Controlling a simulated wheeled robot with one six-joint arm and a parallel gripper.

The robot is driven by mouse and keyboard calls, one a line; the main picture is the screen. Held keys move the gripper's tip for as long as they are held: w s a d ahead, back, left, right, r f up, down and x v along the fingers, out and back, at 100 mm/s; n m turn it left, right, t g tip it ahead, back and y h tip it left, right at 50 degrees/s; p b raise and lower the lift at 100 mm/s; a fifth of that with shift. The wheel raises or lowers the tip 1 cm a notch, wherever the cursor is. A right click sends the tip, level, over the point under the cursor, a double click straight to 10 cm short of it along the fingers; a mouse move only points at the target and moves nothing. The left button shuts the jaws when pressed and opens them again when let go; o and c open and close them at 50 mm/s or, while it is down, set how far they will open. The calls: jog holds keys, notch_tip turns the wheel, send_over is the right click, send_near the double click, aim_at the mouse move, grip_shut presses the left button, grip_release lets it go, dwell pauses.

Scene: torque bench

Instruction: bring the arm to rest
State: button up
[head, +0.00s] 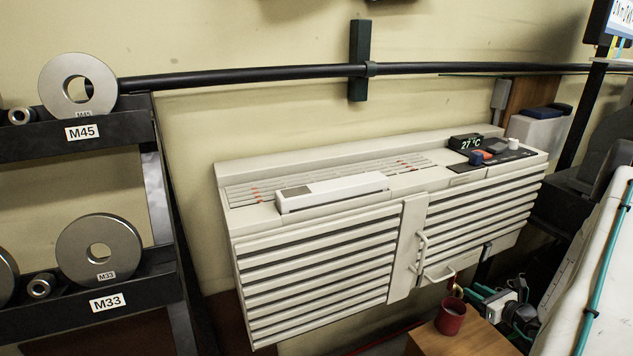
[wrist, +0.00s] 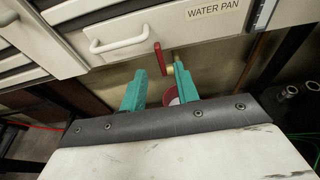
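My gripper (wrist: 160,70) shows two teal fingers set apart in the wrist view, with nothing held between them. It is open, just below the front of the white wall unit. A red lever (wrist: 158,58) hangs by the unit's lower edge and shows between the fingertips in that view; I cannot tell whether it is touched. A brass fitting (wrist: 170,71) is beside the lever. In the head view, my gripper (head: 482,293) is at the lower right, near the red mug (head: 451,317). The mug also shows partly behind the fingers in the wrist view (wrist: 172,95).
The white wall unit (head: 320,280) has slatted panels, handles and a 27 °C display (head: 466,142). The mug stands on a wooden surface (head: 465,338). A dark rack (head: 130,285) with metal rings is at the left. A label "WATER PAN" (wrist: 214,10) is on the unit.

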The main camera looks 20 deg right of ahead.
jog(key=s+a+r+n+g+y, duration=0.3)
jog(key=a+r+n+g+y, duration=0.25)
jog(key=a+r+n, duration=0.55)
jog(key=s+a+r+n+g+y, duration=0.2)
jog(key=a+r+n+g+y, duration=0.2)
jog(key=a+r+n+g, duration=0.7)
jog(key=s+a+r+n+t+h, duration=0.3)
jog(key=s+a+r+n+h, duration=0.7)
jog(key=s+a+r+n, duration=0.3)
jog(key=s+a+r, duration=0.1)
jog(key=a+r, duration=0.2)
jog(key=a, duration=0.1)
jog(key=shift+a+r, duration=0.25)
jog(key=shift+r, duration=0.05)
